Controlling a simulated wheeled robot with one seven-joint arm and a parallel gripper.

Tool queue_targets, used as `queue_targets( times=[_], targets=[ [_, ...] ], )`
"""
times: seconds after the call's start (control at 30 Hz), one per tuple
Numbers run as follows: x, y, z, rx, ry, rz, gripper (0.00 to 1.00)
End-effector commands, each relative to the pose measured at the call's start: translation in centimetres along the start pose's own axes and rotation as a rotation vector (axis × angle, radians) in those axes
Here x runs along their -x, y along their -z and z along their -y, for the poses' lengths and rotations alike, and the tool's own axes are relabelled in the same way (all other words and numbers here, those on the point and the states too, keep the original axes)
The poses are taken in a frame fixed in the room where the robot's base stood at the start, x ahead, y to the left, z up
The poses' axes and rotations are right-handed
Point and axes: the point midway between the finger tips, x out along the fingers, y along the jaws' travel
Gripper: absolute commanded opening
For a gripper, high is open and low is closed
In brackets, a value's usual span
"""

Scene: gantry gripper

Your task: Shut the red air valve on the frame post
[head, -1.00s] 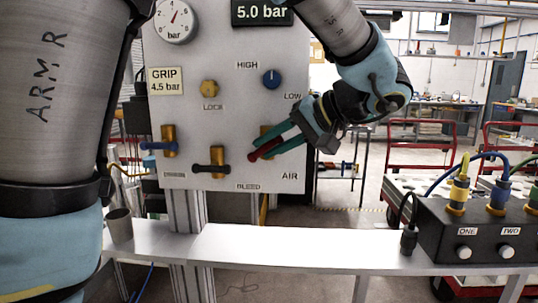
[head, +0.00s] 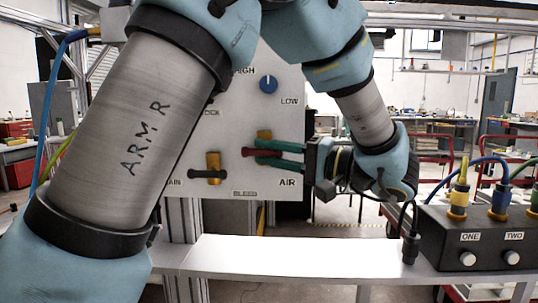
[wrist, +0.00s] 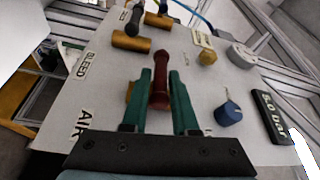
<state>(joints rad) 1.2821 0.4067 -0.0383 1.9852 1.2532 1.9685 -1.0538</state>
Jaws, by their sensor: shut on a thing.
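The red valve handle (head: 250,152) is on the grey panel just above the AIR label, on a brass body (head: 264,134). The handle lies about level, across the upright brass body. In the wrist view the red handle (wrist: 159,92) runs between the two green fingers, with a bit of brass showing beside the left one. My gripper (head: 258,152) comes in from the right with its fingers shut on the handle, one above and one below. The gripper (wrist: 160,74) also shows in the wrist view. The fingers hide part of the handle in the head view.
A black-handled brass valve (head: 207,174) sits to the left, near BLEED. A blue knob (head: 268,84) is above. My own arm covers the panel's left part. A shelf (head: 290,256) runs below, with a black button box (head: 480,240) at the right.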

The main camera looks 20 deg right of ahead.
Motion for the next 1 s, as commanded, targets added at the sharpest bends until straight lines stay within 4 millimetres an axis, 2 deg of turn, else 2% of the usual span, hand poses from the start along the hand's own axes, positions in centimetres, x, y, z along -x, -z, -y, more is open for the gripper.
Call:
queue_targets(
  times=[0.5, 0.53, 0.7, 1.0],
  targets=[
    [-0.04, -0.09, -0.21, -0.011, 0.014, -0.003, 0.00],
    [-0.04, -0.10, -0.22, -0.011, 0.014, -0.002, 0.30],
    [-0.03, -0.07, -0.16, -0.010, 0.014, -0.003, 0.50],
    [0.20, -0.02, -0.12, -0.008, 0.014, -0.004, 0.50]
  ],
)
